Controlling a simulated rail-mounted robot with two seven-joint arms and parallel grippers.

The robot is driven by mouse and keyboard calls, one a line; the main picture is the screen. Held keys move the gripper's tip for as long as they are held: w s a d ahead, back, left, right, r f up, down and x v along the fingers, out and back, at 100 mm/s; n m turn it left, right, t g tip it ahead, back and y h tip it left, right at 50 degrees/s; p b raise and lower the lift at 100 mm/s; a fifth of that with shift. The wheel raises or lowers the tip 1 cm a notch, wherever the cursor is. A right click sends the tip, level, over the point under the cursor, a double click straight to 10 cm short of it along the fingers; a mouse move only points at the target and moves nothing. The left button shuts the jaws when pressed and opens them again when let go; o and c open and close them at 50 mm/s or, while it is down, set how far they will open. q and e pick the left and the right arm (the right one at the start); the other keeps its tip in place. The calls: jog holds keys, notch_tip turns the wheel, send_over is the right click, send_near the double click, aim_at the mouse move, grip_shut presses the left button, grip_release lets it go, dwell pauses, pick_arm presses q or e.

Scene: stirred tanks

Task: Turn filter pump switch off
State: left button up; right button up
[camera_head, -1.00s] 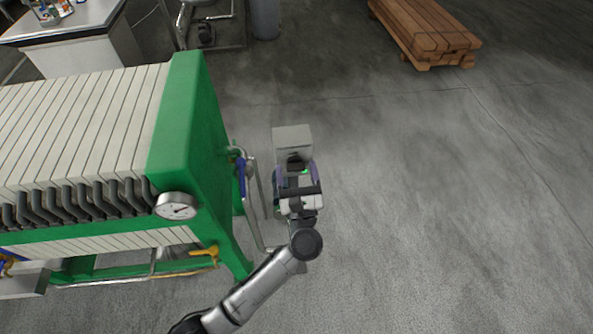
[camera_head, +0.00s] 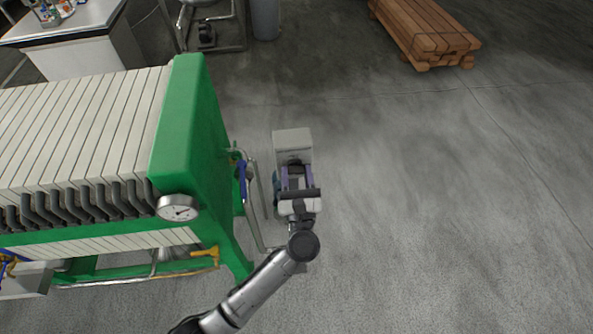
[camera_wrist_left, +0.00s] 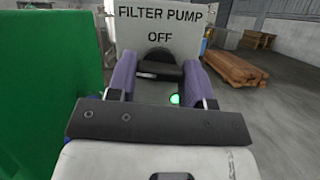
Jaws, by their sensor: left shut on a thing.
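The filter pump switch box (camera_head: 292,142) is a light grey box standing just right of the green filter press in the head view. In the left wrist view the box (camera_wrist_left: 160,30) faces me with the words "FILTER PUMP" and "OFF". A black switch handle (camera_wrist_left: 158,70) sticks out below the lettering. My left gripper (camera_head: 297,172) is at the front of the box, its two purple fingers (camera_wrist_left: 160,76) on either side of the handle and shut on it. A green light (camera_wrist_left: 174,99) glows below the handle, partly hidden by my gripper. My right gripper is not in view.
The green filter press (camera_head: 180,130) with white plates, a gauge (camera_head: 178,208) and a blue-handled valve (camera_head: 242,178) stands close to the left of my gripper. Stacked timber (camera_head: 425,32) lies at the back right. The floor to the right is clear.

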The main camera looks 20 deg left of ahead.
pick_arm(q)
jog(key=m+h+p, duration=0.2)
jog(key=m+p, duration=0.4)
jog(key=p, duration=0.1)
jog(key=m+g+h+p, duration=0.1)
jog(key=m+h+p, duration=0.2)
jog(key=m+p, duration=0.3)
jog(key=r+m+h+p, duration=0.1)
jog(key=m+h+p, duration=0.1)
jog(key=m+p, duration=0.5)
jog(key=shift+s+a+h+p, duration=0.15)
jog(key=shift+h+p, duration=0.15)
jog(key=shift+p, duration=0.4)
jog(key=shift+f+m+g+p, duration=0.25)
jog(key=shift+m+g+p, duration=0.25)
jog(key=shift+m+p, duration=0.45)
jog(key=o, duration=0.9)
jog(key=shift+s+f, duration=0.1)
jog(key=shift+s, duration=0.4)
jog(key=shift+s+d+b, duration=0.15)
jog(key=shift+s+d, duration=0.2)
jog(key=shift+s, duration=1.75)
jog(key=shift+s+d+b, duration=0.2)
jog(key=shift+s+d, duration=0.1)
jog(key=shift+s, duration=1.8)
jog(key=shift+s+d+b, duration=0.15)
jog(key=shift+s+d, duration=0.2)
jog(key=shift+s, duration=1.75)
